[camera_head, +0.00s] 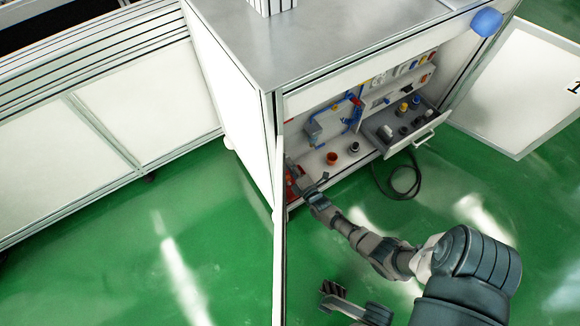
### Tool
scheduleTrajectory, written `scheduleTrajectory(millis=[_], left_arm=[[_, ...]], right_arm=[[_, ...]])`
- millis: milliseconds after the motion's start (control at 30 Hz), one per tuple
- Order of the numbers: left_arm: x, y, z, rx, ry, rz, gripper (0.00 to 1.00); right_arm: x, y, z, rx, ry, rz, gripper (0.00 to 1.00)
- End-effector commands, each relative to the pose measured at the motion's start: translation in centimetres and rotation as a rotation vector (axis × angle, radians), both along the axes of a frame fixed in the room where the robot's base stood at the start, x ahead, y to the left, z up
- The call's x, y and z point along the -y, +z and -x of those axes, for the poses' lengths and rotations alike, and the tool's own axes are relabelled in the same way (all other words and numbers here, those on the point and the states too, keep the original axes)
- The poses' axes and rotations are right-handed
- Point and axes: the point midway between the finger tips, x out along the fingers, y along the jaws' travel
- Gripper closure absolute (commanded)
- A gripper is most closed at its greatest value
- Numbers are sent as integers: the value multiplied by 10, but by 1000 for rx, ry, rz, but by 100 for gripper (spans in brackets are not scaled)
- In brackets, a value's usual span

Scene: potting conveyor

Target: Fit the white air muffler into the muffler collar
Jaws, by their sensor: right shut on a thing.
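My right gripper (293,173) reaches into the lower left of the open cabinet (325,92), close to its front left edge. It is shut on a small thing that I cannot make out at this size. Red parts lie beside the gripper. I cannot pick out the white air muffler or the muffler collar for certain. My other gripper (333,289), which I take to be the left, is low in front of the cabinet, above the green floor. Whether its fingers are open or shut is unclear.
A red cup (332,158) and a dark round part (354,147) stand inside the cabinet. An open drawer (404,137) holds yellow and dark parts. A black cable (403,189) lies on the floor. The cabinet's open door (520,88) is at the right.

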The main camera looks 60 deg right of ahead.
Motion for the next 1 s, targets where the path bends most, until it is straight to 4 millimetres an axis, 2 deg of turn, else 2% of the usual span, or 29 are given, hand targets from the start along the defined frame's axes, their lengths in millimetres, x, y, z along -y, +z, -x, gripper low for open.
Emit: scheduleTrajectory(millis=[400,433,533,567,867,1000], left_arm=[[0,-7,-2,-10,0,0,63],[0,-7,-2,-10,0,0,63],[0,-7,-2,-10,0,0,63],[0,-7,-2,-10,0,0,63],[0,-5,1,-6,0,-3,63],[0,-5,2,-4,0,-2,63]], right_arm=[[6,0,-9,0,-1,0,100],[6,0,-9,0,-1,0,82],[6,0,-9,0,-1,0,57],[6,0,-9,0,-1,0,55],[4,0,-8,-1,0,0,55],[-4,-2,6,-2,1,-1,55]])
